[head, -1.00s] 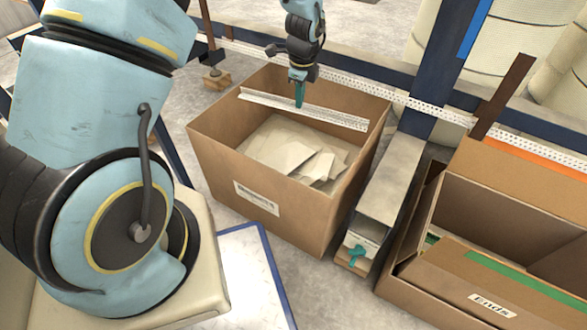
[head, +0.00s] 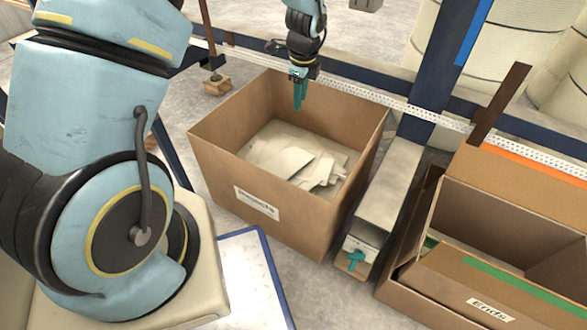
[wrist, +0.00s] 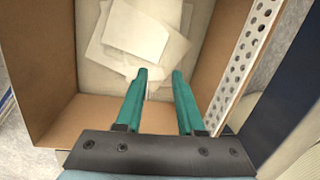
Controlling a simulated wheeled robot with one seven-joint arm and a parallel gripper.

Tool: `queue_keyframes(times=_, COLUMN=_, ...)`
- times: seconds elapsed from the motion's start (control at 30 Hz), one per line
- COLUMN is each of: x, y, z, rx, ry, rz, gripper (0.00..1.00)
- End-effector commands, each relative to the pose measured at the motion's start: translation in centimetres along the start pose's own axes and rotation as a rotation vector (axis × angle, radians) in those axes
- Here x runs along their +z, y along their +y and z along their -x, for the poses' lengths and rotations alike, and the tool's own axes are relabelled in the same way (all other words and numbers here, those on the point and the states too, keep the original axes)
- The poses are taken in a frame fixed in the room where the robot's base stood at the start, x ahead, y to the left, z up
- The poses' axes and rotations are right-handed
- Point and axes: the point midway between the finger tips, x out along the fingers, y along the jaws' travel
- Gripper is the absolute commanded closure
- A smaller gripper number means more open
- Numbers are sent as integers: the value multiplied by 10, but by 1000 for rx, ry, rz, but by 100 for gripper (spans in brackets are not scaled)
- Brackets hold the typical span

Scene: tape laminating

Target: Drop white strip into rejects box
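The rejects box (head: 270,212) is the open cardboard box in the middle of the head view, with a white label on its front. Off-white flat pieces (head: 285,158) lie inside it; they also show in the wrist view (wrist: 135,32). My gripper (head: 299,95) is over the far part of the box opening, fingers pointing down. In the wrist view my gripper (wrist: 160,74) has its two teal fingers apart with nothing held between them. I cannot pick out the white strip among the pieces in the box.
A perforated white rail (head: 365,92) runs just behind the box and shows close to my right finger in the wrist view (wrist: 240,60). A narrow grey channel (head: 388,185) stands right of the box. Beyond it is a cardboard box labelled "Ends" (head: 455,295).

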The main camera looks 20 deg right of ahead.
Motion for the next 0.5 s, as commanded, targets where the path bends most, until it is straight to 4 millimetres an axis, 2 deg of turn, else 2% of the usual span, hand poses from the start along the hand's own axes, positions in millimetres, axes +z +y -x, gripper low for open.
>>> queue_keyframes(times=0.03, x=0, y=-2, z=16, rx=-3, ry=1, rz=0, gripper=62)
queue_keyframes(times=0.2, x=1, y=-1, z=49, rx=-2, ry=0, rz=2, gripper=62)
queue_keyframes(times=0.33, x=1, y=-1, z=67, rx=-2, ry=0, rz=1, gripper=62)
queue_keyframes(times=0.5, x=1, y=0, z=78, rx=1, ry=0, rz=1, gripper=62)
